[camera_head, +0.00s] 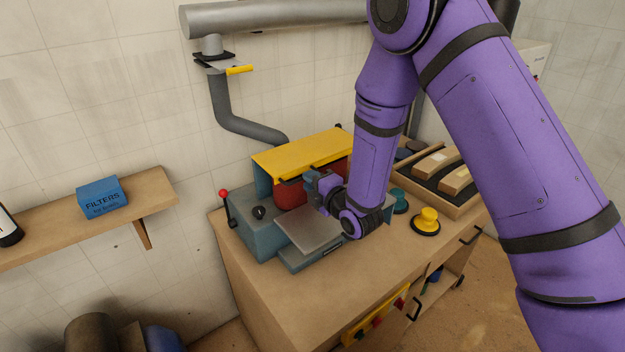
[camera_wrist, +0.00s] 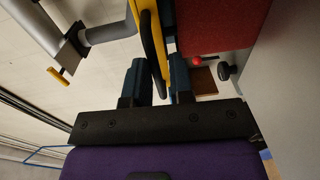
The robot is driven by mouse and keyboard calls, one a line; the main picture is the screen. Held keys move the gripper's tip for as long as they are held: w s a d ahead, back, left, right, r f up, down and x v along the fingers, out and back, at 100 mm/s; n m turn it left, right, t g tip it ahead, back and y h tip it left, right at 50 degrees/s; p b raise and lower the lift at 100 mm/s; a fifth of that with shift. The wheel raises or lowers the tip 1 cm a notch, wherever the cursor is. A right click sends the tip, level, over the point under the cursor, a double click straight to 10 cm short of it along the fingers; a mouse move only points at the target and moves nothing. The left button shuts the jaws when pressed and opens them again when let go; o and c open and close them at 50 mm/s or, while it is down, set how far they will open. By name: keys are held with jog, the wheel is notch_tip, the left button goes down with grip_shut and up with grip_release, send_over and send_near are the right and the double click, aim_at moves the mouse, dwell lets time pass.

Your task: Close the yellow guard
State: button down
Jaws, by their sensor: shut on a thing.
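The yellow guard (camera_head: 300,150) is a flat panel on top of the blue-grey machine (camera_head: 252,217). It lies roughly level, raised above the red block (camera_head: 290,193). A dark handle bar runs along its front edge. My gripper (camera_head: 318,180) is at this front edge, partly hidden by my wrist. In the wrist view, my gripper (camera_wrist: 158,75) has its two blue fingers on either side of the guard's yellow edge (camera_wrist: 164,62) and black handle (camera_wrist: 152,42). It is shut on the guard; the exact contact is hard to see.
A grey metal plate (camera_head: 308,230) lies in front of the red block. A red-knobbed lever (camera_head: 225,200) stands at the machine's left. A yellow button (camera_head: 426,220) and a wooden tray (camera_head: 432,195) are to the right. A grey pipe with a yellow-handled valve (camera_head: 238,70) runs behind.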

jog(key=shift+s+f, duration=0.2)
jog(key=shift+f, duration=0.4)
jog(key=c, duration=1.2)
grip_release()
jog(key=shift+w+f, duration=0.1)
jog(key=shift+w, duration=0.05)
jog(key=v, duration=1)
jog(key=shift+s+d+r, duration=0.2)
jog(key=shift+r, duration=0.15)
jog(key=shift+r, duration=0.1)
